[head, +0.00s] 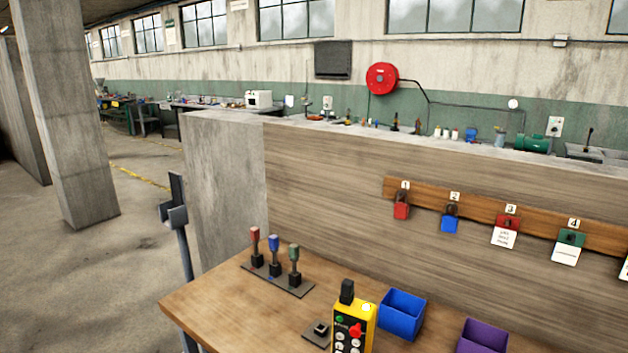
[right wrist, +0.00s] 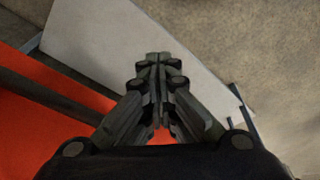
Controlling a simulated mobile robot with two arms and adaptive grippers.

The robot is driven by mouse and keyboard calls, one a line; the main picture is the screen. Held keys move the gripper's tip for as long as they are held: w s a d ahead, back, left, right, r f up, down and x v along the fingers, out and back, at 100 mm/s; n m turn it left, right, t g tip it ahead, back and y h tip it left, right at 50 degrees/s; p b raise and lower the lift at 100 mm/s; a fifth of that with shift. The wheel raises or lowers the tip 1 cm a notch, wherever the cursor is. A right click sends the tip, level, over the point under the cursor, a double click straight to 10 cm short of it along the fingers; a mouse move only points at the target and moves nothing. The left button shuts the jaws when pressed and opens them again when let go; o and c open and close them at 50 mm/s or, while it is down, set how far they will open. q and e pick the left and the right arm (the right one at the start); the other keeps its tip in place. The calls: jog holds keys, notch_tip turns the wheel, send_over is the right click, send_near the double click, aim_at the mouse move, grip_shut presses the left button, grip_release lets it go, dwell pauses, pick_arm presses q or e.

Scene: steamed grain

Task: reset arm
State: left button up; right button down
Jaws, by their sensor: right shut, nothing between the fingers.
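My right gripper (right wrist: 158,62) shows in the right wrist view, its fingers together and nothing held between them. Below and around it in that view are an orange-red surface (right wrist: 45,130), a pale flat panel (right wrist: 95,35) and grey-brown floor (right wrist: 255,50). Neither gripper shows in the head view, and my left gripper is in neither view.
A wooden table (head: 225,305) carries a stand with three coloured levers (head: 274,255), a yellow control box (head: 352,325), a blue bin (head: 402,315) and a purple bin (head: 482,337). Padlocks hang on a wooden rail (head: 480,208) behind. Open floor lies left.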

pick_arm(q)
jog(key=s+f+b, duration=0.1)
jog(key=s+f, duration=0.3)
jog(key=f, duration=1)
pick_arm(e)
jog(key=s+f, duration=0.4)
jog(key=f, duration=1)
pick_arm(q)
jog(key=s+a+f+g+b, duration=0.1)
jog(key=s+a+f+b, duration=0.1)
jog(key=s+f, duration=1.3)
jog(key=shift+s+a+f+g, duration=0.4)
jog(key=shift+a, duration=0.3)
pick_arm(e)
jog(key=s+d+f+g, duration=0.1)
jog(key=s+d+f, duration=0.2)
jog(key=s+f, duration=1.2)
jog(key=shift+s+d+f+g, duration=0.2)
jog(key=shift+s+f+g, duration=0.2)
jog(key=shift+s, duration=0.05)
